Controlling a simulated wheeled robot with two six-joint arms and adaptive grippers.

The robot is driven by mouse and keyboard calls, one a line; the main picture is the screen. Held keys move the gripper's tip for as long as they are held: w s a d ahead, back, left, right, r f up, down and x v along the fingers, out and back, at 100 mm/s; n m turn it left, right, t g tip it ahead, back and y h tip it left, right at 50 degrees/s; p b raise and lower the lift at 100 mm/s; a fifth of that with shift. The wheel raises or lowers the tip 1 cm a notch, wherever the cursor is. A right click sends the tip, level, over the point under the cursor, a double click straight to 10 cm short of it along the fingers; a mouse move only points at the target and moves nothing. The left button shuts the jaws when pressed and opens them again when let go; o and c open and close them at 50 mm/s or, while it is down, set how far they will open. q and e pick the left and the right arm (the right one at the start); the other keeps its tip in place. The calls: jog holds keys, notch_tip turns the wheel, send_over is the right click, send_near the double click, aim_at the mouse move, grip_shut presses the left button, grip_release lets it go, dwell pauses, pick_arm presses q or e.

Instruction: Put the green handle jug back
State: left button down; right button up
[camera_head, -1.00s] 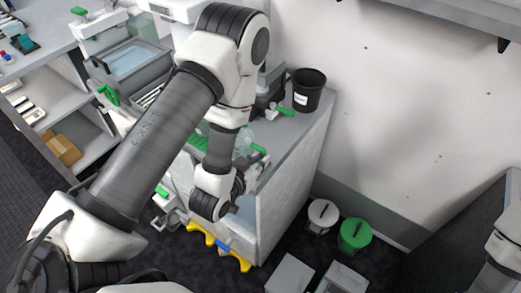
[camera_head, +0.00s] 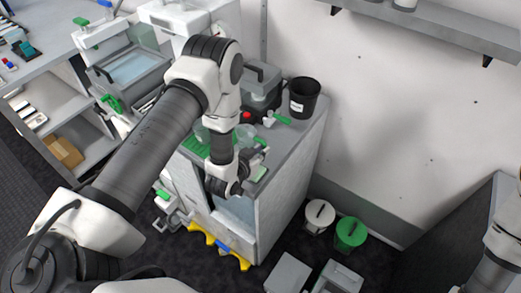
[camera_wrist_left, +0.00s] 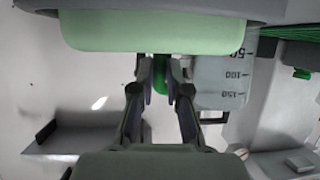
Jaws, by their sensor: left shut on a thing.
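The jug (camera_wrist_left: 222,82) is a clear grey measuring vessel with black volume marks, right of the fingers in the left wrist view. Its green handle (camera_wrist_left: 159,76) stands between the two fingers. My left gripper (camera_wrist_left: 160,85) is shut on that handle. In the head view my left wrist is over the front part of the grey-topped cabinet (camera_head: 290,145). There the forearm and wrist hide much of the gripper and jug, so I cannot tell whether the jug touches the top. My right gripper is out of view.
A green mat (camera_head: 196,146) with clear vessels lies on the cabinet top. A black bucket (camera_head: 305,97) and a grey case (camera_head: 262,84) stand behind.

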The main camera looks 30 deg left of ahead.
pick_arm(q)
jog(key=c, duration=1.2)
grip_release()
jog(key=shift+f, duration=0.1)
jog(key=shift+o, duration=0.2)
